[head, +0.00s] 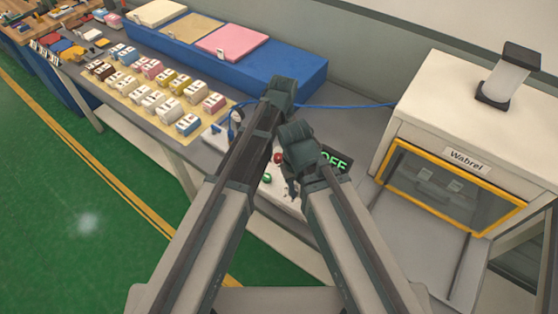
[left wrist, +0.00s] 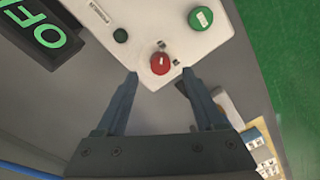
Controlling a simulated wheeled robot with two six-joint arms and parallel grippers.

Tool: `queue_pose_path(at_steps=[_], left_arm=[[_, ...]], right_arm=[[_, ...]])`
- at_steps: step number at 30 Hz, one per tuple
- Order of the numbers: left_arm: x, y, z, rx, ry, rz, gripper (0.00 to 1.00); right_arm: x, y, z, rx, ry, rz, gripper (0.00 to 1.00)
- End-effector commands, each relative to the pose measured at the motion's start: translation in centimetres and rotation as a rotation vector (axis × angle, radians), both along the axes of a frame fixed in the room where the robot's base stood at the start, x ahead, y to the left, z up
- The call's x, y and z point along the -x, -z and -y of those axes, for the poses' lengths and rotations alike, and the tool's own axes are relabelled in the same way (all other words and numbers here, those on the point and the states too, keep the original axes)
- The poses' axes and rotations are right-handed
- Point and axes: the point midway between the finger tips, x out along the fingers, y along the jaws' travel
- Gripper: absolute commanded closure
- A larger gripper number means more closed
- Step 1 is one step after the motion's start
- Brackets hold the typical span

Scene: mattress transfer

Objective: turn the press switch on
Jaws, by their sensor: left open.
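The white switch box (left wrist: 150,18) carries a red button (left wrist: 160,63) and a larger green button (left wrist: 201,18). In the head view the red button (head: 278,157) and green button (head: 266,178) show between my arms. A black display (head: 336,161) reads OFF in green, and it also shows in the left wrist view (left wrist: 45,38). My left gripper (left wrist: 159,73) is open and empty, with the red button between its fingertips in the picture; contact cannot be told. The arm hides it in the head view. My right gripper (head: 291,188) is partly hidden near the buttons; its jaws are unclear.
A white machine (head: 450,125) labelled Wabrel, with a yellow-framed window, stands at the right. A long blue box (head: 295,78) with coloured pads lies behind. Several small coloured blocks (head: 153,69) stand on a tan mat at the left. A blue cable (head: 345,105) crosses the bench.

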Motion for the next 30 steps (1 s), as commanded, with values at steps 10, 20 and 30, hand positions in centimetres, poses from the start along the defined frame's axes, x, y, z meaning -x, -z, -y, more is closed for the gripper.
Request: queue_pose_path(at_steps=[10, 20, 30], left_arm=[[0.1, 4.6, -0.2, 0.000, 0.000, 0.000, 0.29], [0.1, 4.6, -0.2, 0.000, 0.000, 0.000, 0.29], [0.1, 4.6, -0.2, 0.000, 0.000, 0.000, 0.87]], right_arm=[[0.0, 4.6, 0.0, 0.000, 0.001, 0.000, 0.61], [0.0, 4.6, 0.0, 0.000, 0.001, 0.000, 0.61], [0.0, 4.6, 0.0, 0.000, 0.001, 0.000, 0.61]])
